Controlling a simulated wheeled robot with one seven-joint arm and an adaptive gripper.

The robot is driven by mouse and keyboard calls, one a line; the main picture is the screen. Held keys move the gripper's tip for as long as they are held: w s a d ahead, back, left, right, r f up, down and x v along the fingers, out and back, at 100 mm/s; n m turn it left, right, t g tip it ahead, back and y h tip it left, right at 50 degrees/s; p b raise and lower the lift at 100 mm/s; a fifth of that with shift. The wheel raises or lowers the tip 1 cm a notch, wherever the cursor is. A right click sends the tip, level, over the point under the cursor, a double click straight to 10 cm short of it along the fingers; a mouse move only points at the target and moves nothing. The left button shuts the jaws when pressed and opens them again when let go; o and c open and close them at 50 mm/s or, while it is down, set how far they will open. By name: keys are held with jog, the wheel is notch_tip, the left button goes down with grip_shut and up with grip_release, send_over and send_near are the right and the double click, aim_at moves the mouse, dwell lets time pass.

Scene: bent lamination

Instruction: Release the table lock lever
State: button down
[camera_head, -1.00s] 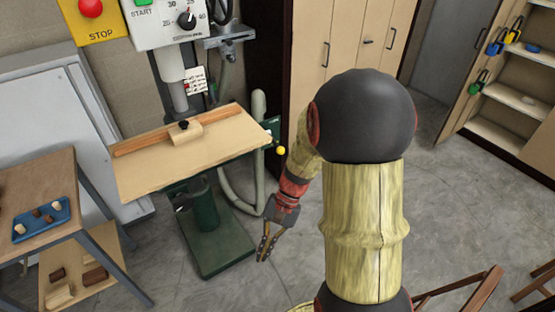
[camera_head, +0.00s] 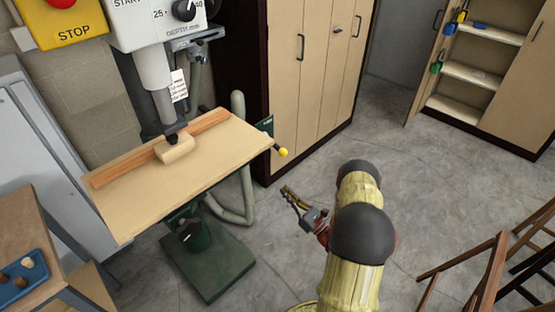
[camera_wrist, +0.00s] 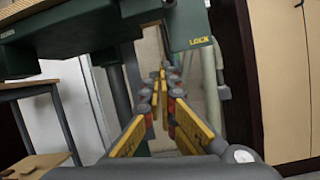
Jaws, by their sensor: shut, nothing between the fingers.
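The lock lever, a short dark rod with a yellow ball knob (camera_head: 282,152), sticks out at the right edge of the drill press table (camera_head: 135,207). In the wrist view the green table bracket (camera_wrist: 190,22) carries a yellow LOCK label, and the knob cannot be made out there. My gripper (camera_head: 288,191) is shut and empty. It is apart from the lever, below the knob in the head view, with its fingers pointing up and left. In the wrist view the yellow-sided fingers (camera_wrist: 160,75) reach forward below the bracket.
A wooden fence with a block (camera_head: 176,148) lies on the table. A green base and hose stand beneath. Tall cabinets (camera_head: 310,70) stand behind, a side table with a blue tray (camera_head: 22,278) at lower left, and wooden chairs (camera_head: 470,285) at lower right. Floor around my gripper is clear.

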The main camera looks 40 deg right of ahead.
jog(key=w+d+r+m+t+h+b, duration=0.1)
jog(key=w+d+r+b, duration=0.1)
jog(key=w+r+b, duration=0.2)
jog(key=shift+w+d+r+h, duration=0.3)
jog(key=shift+w+r, duration=1.45)
jog(key=shift+r, duration=1.6)
